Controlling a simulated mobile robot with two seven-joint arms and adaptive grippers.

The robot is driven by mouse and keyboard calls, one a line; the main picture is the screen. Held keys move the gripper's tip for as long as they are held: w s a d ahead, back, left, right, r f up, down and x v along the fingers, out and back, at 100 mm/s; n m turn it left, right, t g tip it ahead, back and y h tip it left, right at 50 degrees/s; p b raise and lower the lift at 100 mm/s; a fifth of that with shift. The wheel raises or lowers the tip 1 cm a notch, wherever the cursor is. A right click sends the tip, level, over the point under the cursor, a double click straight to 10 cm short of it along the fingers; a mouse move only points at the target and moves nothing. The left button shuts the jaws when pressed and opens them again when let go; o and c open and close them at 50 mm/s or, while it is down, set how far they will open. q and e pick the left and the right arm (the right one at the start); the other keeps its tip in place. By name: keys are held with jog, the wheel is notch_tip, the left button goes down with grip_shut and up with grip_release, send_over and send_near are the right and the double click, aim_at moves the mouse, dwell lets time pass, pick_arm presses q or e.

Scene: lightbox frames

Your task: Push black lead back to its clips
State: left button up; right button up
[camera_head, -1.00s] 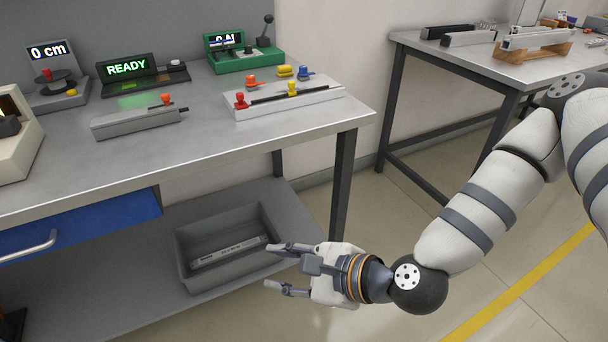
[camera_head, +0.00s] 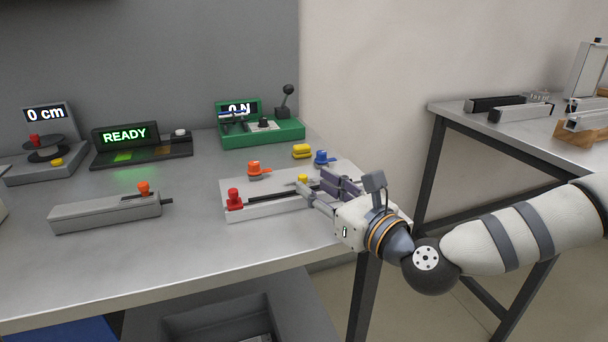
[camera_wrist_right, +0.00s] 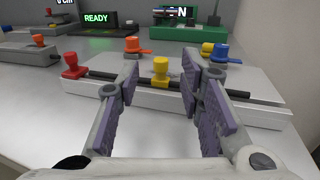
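A long black strip, which looks like the black lead (camera_head: 270,203), runs along the top of a white block (camera_head: 236,211) on the table. It also shows in the right wrist view (camera_wrist_right: 236,93), partly hidden by my fingers. A red knob (camera_head: 234,198) stands at its left end and a yellow knob (camera_wrist_right: 161,70) by its middle. I cannot make out the clips for certain. My right gripper (camera_head: 315,186) is open over the block's front. In the wrist view its fingers (camera_wrist_right: 160,84) are apart, with the yellow knob showing between them. My left gripper is out of view.
Orange (camera_head: 254,168) and blue (camera_head: 321,157) knobs stand along the block's rear side, with a yellow piece (camera_head: 302,151) behind. A green force unit (camera_head: 262,134) stands farther back. A grey bar fixture (camera_head: 105,212) lies left. The front tabletop is clear.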

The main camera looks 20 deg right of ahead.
aim_at(306, 177)
jog(key=x, duration=0.5)
jog(key=shift+w, duration=0.15)
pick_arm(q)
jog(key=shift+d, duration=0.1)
pick_arm(e)
jog(key=shift+c, duration=0.3)
grip_shut()
jog(key=shift+w+f, duration=0.25)
jog(key=shift+w, duration=0.05)
jog(key=shift+w+f+b, duration=0.15)
jog(key=shift+w+b, duration=0.8)
jog(key=shift+w, duration=0.25)
jog(key=shift+w+a+r, duration=0.1)
jog(key=shift+w+r, duration=0.1)
jog(key=shift+w, duration=0.1)
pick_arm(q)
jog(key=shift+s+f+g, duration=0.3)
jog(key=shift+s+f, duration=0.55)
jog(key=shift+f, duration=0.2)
pick_arm(e)
jog(key=shift+s+r, duration=0.1)
jog(key=shift+r, duration=0.1)
jog(key=shift+o, duration=0.3)
grip_release()
